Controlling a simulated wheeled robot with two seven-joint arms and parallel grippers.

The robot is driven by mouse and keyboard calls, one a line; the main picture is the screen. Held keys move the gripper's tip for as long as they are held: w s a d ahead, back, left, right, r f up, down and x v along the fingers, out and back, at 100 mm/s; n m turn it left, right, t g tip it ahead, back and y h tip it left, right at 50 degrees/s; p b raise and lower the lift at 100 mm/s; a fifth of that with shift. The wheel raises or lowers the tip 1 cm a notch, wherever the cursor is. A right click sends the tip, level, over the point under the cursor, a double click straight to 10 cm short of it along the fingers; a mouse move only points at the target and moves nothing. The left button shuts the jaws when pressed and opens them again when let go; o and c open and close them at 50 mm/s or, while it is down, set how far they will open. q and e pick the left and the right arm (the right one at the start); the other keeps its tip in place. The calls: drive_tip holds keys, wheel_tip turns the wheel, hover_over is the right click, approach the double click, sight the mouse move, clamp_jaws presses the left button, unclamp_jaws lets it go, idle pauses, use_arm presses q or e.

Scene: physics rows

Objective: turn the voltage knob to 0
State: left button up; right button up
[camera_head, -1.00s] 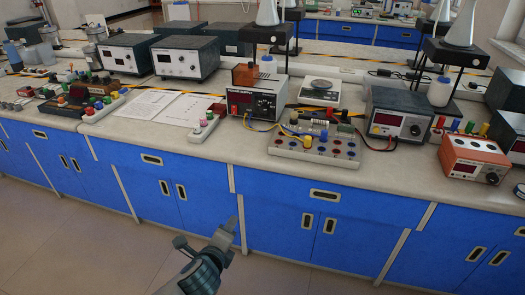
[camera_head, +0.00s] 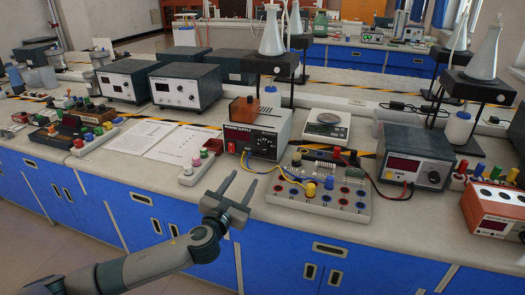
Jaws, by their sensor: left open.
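The power supply (camera_head: 250,143) stands on the bench near the middle, a pale case with a dark front panel labelled POWER SUPPLY. A round dark knob (camera_head: 265,142) sits on the right part of its panel; its pointer setting is too small to read. My left gripper (camera_head: 243,177) is open and empty, its two fingers pointing up toward the panel. It is in front of and below the power supply, apart from the knob. My right gripper is out of view.
A circuit board with several coloured posts (camera_head: 318,190) lies right of my left gripper, with a yellow wire to the supply. A small post strip (camera_head: 197,168) lies to the left. A dark meter box (camera_head: 413,160) and a flask stand (camera_head: 275,65) are nearby.

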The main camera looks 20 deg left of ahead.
sight(263, 150)
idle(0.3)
use_arm(q)
drive_tip(key=w, duration=1.7)
drive_tip(key=shift+w+d, duration=0.15)
drive_tip(key=shift+d, duration=0.1)
drive_tip(key=c, duration=1.1)
